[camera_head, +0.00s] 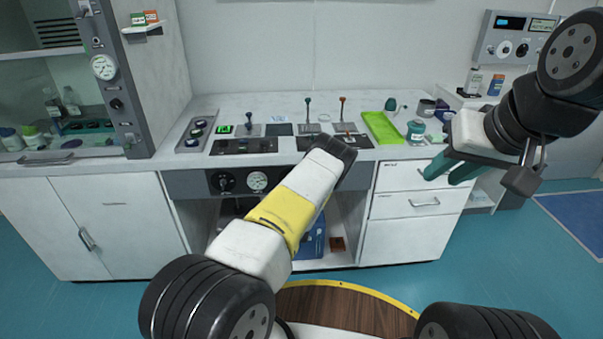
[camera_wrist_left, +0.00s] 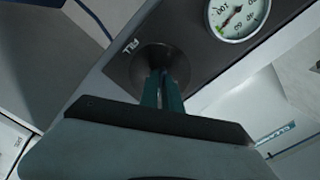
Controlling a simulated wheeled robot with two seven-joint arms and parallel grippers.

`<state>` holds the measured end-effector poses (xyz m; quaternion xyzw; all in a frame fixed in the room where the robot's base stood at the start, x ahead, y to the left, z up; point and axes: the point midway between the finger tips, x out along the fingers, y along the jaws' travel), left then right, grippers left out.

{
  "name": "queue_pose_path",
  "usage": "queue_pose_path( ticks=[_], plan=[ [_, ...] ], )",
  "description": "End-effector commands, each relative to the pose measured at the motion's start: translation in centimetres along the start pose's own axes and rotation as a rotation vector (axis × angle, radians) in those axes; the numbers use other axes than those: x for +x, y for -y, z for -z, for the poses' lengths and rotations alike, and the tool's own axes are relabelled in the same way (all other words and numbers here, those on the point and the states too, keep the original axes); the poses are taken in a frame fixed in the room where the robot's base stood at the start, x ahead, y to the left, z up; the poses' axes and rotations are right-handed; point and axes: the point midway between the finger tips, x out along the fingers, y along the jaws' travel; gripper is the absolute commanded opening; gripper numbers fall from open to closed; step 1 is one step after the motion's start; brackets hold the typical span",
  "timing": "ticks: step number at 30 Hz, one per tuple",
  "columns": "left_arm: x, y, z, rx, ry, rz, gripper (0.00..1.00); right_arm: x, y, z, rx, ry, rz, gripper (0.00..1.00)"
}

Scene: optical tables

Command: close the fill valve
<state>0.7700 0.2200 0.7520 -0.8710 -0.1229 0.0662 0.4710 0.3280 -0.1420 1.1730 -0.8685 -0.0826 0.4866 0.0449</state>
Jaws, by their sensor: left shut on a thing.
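The fill valve, a round black knob (camera_wrist_left: 150,64) labelled FILL, is on the dark panel (camera_wrist_left: 195,40) in the left wrist view. My left gripper (camera_wrist_left: 164,90) has its teal fingers close together on the knob, partly covering it. In the head view my left forearm covers the left gripper and that part of the panel front. My right gripper (camera_head: 450,170) is open and empty, in the air in front of the right drawers.
A round gauge (camera_wrist_left: 238,14) sits beside the knob; the panel front in the head view also shows a gauge (camera_head: 257,181) and a dark knob (camera_head: 222,182). The bench top (camera_head: 240,105) carries levers, a green tray (camera_head: 382,128) and small jars. A fume hood stands left.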

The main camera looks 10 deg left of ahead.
Motion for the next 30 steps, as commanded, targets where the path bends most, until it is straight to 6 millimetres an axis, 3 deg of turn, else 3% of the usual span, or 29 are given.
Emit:
queue_pose_path(
  ticks=[21,30],
  plan=[
    [-0.06,-0.05,-0.18,-0.673,0.004,0.0,0.0,0.0,0.0,0.0,0.0,0.0,0.0,0.29],
    [-0.08,-0.1,-0.11,-0.883,0.003,-0.001,0.0,0.0,0.0,0.0,0.0,0.0,0.0,0.29]
  ],
)
